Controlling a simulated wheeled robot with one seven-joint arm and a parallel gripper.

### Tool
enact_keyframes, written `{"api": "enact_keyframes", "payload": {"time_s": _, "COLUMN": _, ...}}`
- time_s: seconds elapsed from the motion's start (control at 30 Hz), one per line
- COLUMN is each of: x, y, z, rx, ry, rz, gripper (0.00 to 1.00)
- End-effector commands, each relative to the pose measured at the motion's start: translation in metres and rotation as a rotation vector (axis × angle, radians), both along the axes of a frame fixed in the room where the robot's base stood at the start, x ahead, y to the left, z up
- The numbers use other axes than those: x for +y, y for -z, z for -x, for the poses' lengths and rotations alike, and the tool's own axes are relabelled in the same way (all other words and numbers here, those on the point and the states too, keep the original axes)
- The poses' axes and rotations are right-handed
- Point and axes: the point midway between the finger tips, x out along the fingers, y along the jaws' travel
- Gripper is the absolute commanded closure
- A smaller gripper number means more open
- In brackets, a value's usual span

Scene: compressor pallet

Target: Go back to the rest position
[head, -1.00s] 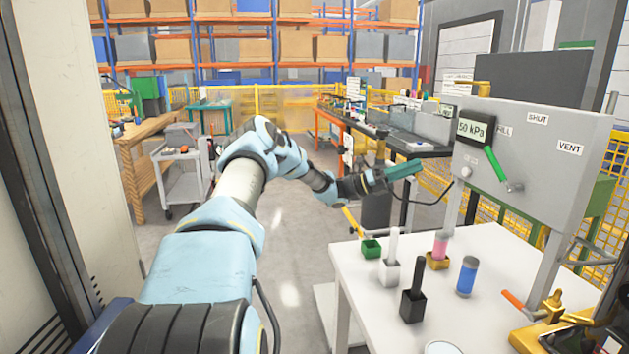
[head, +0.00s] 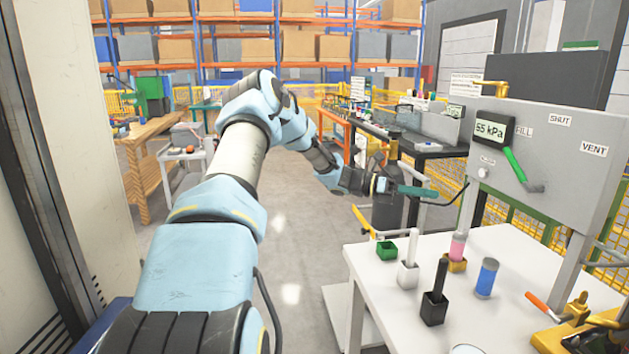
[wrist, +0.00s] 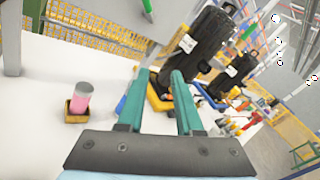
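My gripper (head: 418,192) is at the end of my outstretched arm, in the air beyond the far edge of the white table (head: 478,325). In the wrist view its two teal fingers (wrist: 160,78) stand apart with nothing held between them. The grey panel (head: 560,150) with a green-handled lever (head: 514,164) and a pressure display (head: 490,131) is to the right of the gripper. The display appears to read 55 kPa. The gripper is clear of the lever.
A grey cart (head: 186,165) and wooden bench (head: 150,150) are left. The floor between is open.

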Motion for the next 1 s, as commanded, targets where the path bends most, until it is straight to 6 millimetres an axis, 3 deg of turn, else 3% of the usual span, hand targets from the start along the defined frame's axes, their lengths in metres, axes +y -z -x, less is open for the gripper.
{"api": "enact_keyframes", "payload": {"time_s": 0.17, "x": 0.024, "y": 0.026, "z": 0.043, "rx": -0.277, "ry": 0.097, "rz": -0.191, "gripper": 0.65}}
{"api": "enact_keyframes", "payload": {"time_s": 0.27, "x": 0.057, "y": 0.044, "z": 0.071, "rx": -0.505, "ry": 0.199, "rz": -0.325, "gripper": 0.65}}
{"api": "enact_keyframes", "payload": {"time_s": 0.43, "x": 0.137, "y": 0.064, "z": 0.110, "rx": -0.899, "ry": 0.433, "rz": -0.514, "gripper": 0.65}}
{"api": "enact_keyframes", "payload": {"time_s": 0.6, "x": 0.225, "y": 0.064, "z": 0.143, "rx": -1.254, "ry": 0.727, "rz": -0.632, "gripper": 0.65}}
{"api": "enact_keyframes", "payload": {"time_s": 0.73, "x": 0.283, "y": 0.055, "z": 0.169, "rx": -1.482, "ry": 0.971, "rz": -0.667, "gripper": 0.65}}
{"api": "enact_keyframes", "payload": {"time_s": 0.9, "x": 0.330, "y": 0.045, "z": 0.197, "rx": -1.680, "ry": 1.223, "rz": -0.654, "gripper": 0.65}}
{"api": "enact_keyframes", "payload": {"time_s": 1.0, "x": 0.342, "y": 0.043, "z": 0.206, "rx": -1.740, "ry": 1.309, "rz": -0.637, "gripper": 0.65}}
